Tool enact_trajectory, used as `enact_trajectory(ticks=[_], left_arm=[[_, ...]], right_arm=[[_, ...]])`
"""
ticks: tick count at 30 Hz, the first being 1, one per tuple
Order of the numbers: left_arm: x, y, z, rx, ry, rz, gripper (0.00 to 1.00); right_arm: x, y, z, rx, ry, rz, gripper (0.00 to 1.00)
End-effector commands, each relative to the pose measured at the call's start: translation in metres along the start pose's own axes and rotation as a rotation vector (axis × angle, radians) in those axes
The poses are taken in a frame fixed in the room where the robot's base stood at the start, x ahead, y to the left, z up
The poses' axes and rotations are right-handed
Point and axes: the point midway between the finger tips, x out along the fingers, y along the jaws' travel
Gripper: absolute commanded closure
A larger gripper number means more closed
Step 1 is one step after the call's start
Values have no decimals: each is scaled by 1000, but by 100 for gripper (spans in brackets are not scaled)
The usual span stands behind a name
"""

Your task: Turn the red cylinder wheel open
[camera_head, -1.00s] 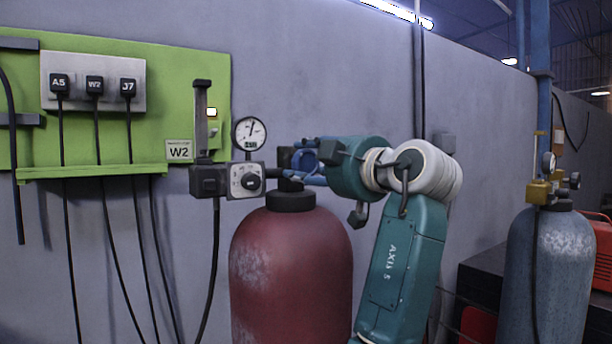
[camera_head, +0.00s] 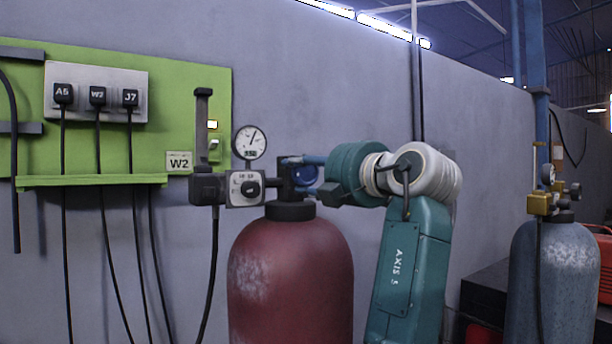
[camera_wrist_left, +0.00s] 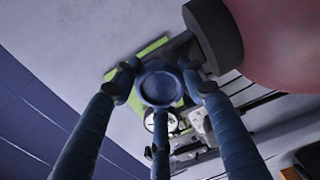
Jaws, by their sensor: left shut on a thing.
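The red cylinder (camera_head: 290,275) stands upright in the middle of the head view, with a dark collar and valve on top. Its wheel (camera_head: 305,175) looks blue and sits on the right side of the valve, partly hidden by fingers. My left gripper (camera_head: 303,170) reaches it from the right and is shut on it. In the left wrist view the round wheel (camera_wrist_left: 160,88) lies between the blue fingers of my left gripper (camera_wrist_left: 160,95), and the cylinder (camera_wrist_left: 280,40) is at upper right. My right gripper is in neither view.
A regulator block (camera_head: 245,188) with a round gauge (camera_head: 249,142) is left of the valve. A green panel (camera_head: 190,90) with cables hangs on the grey wall behind. A grey-blue cylinder (camera_head: 555,280) stands at the right.

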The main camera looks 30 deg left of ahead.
Motion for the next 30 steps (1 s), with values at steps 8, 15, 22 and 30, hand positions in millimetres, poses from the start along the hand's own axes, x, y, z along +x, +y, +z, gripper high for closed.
enact_trajectory(ticks=[8, 15, 22, 30], left_arm=[[0, -1, 0, -214, 1, -1, 84], [0, -2, 0, -331, 1, -2, 84], [0, -2, 0, -380, 2, -4, 84], [0, -3, 0, -389, 2, -6, 84]], right_arm=[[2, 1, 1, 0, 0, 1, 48], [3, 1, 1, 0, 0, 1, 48], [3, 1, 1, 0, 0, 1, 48], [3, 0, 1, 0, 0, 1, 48]])
